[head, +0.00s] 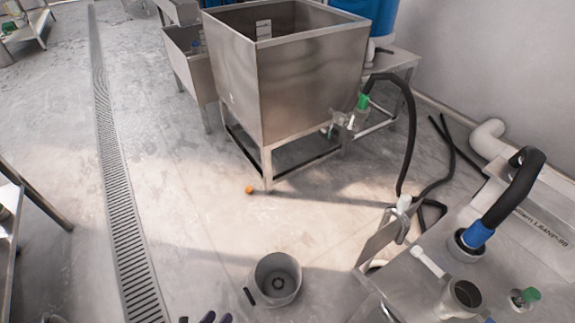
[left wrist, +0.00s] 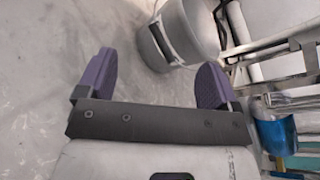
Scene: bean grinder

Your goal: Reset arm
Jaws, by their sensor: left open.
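My left gripper (head: 207,318) shows only at the bottom edge of the head view, as purple fingertips. In the left wrist view its two purple fingers (left wrist: 155,82) stand wide apart with nothing between them. A grey metal bucket (head: 275,279) stands on the floor just to the right of the gripper in the head view. The bucket also shows at the top of the left wrist view (left wrist: 196,30), beyond the fingers and apart from them. My right gripper is not in view.
A large steel tank (head: 300,90) on legs stands at the back. A metal machine table (head: 410,280) with a black hose (head: 512,190) is at the right. A floor drain grate (head: 118,190) runs along the left. A small orange object (head: 249,190) lies on the otherwise open floor.

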